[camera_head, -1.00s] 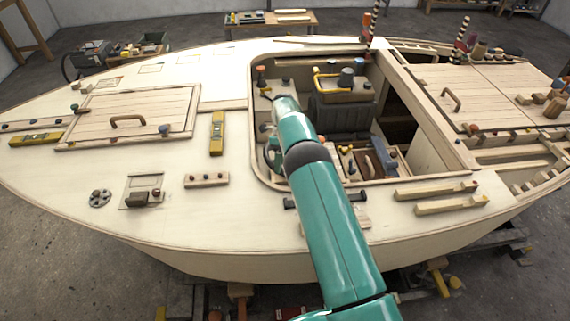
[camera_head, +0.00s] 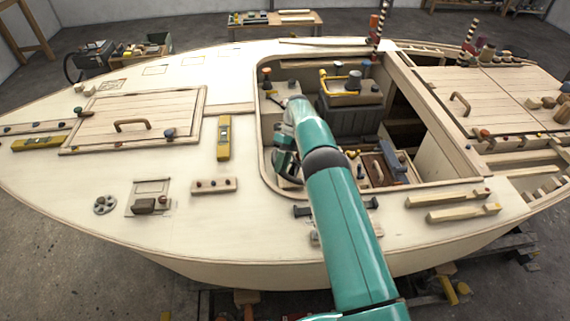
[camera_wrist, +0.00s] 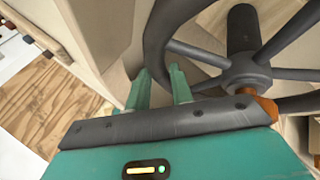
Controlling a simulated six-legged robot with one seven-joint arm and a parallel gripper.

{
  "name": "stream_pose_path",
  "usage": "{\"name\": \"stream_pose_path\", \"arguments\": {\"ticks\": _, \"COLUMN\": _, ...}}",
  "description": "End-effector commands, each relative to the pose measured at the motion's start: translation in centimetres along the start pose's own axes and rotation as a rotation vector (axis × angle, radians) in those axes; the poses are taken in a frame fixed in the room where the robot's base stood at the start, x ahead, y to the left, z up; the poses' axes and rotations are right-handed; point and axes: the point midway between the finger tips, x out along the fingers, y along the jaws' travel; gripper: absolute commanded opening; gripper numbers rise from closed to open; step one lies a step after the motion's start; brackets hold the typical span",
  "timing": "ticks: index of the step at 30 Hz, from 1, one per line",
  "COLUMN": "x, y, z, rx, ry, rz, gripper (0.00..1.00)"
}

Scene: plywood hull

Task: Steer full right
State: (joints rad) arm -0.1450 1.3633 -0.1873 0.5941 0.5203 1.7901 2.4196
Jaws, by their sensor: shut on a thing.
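The dark grey steering wheel (camera_wrist: 248,76) fills the upper right of the wrist view, with its hub, thick spokes and curved rim. My gripper (camera_wrist: 158,88) has its two teal fingers on either side of the left part of the rim and is shut on it. In the head view my arm reaches into the open cockpit, and part of the dark wheel (camera_head: 291,171) shows at the cockpit's left side. My arm hides much of the wheel and the fingers there. How far the wheel is turned cannot be told.
A pale cockpit wall stands close to the left of the fingers in the wrist view. A grey seat-like box (camera_head: 352,115) and a tray of small parts (camera_head: 385,165) lie right of my arm. A yellow level (camera_head: 223,138) rests on the deck to the left.

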Motion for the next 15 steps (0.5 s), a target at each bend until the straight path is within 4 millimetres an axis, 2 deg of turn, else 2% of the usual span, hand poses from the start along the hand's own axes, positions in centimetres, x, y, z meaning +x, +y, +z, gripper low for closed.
{"name": "stream_pose_path", "arguments": {"ticks": 10, "x": -0.10, "y": 0.05, "z": -0.02, "rx": 0.004, "ry": -0.002, "rz": 0.000, "gripper": 0.00}}
{"name": "stream_pose_path", "arguments": {"ticks": 11, "x": -0.10, "y": 0.05, "z": -0.01, "rx": 0.004, "ry": -0.002, "rz": 0.000, "gripper": 0.28}}
{"name": "stream_pose_path", "arguments": {"ticks": 13, "x": -0.10, "y": 0.03, "z": 0.00, "rx": 0.004, "ry": -0.002, "rz": 0.000, "gripper": 0.42}}
{"name": "stream_pose_path", "arguments": {"ticks": 15, "x": -0.10, "y": 0.01, "z": 0.01, "rx": 0.004, "ry": -0.002, "rz": 0.000, "gripper": 0.44}}
